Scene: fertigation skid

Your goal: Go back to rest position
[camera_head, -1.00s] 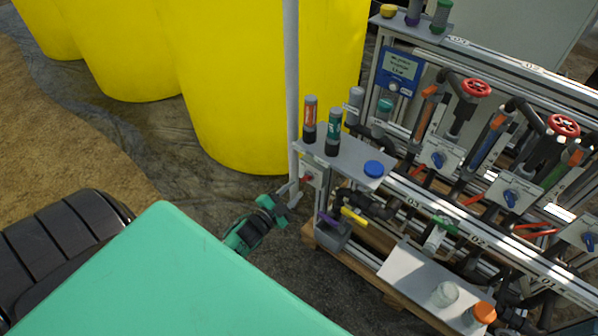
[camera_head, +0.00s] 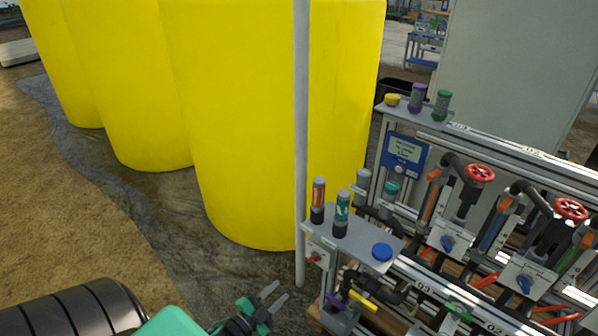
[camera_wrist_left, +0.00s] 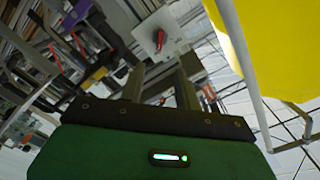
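My left gripper (camera_head: 275,296) is at the bottom of the head view, left of the skid's near corner. Its two fingers are apart with nothing between them. In the left wrist view the fingers (camera_wrist_left: 158,85) also stand apart and empty, pointing toward a light plate with a red handle (camera_wrist_left: 159,39). In the head view a small red switch (camera_head: 315,258) sits on the skid's near corner post, up and right of the gripper, and the fingers do not touch it. My right gripper is not in view.
The fertigation skid (camera_head: 425,270) with valves and pipes fills the right side. A grey upright pole (camera_head: 301,150) stands close to the gripper. Large yellow tanks (camera_head: 250,120) stand behind. Open soil (camera_head: 60,220) lies at the left.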

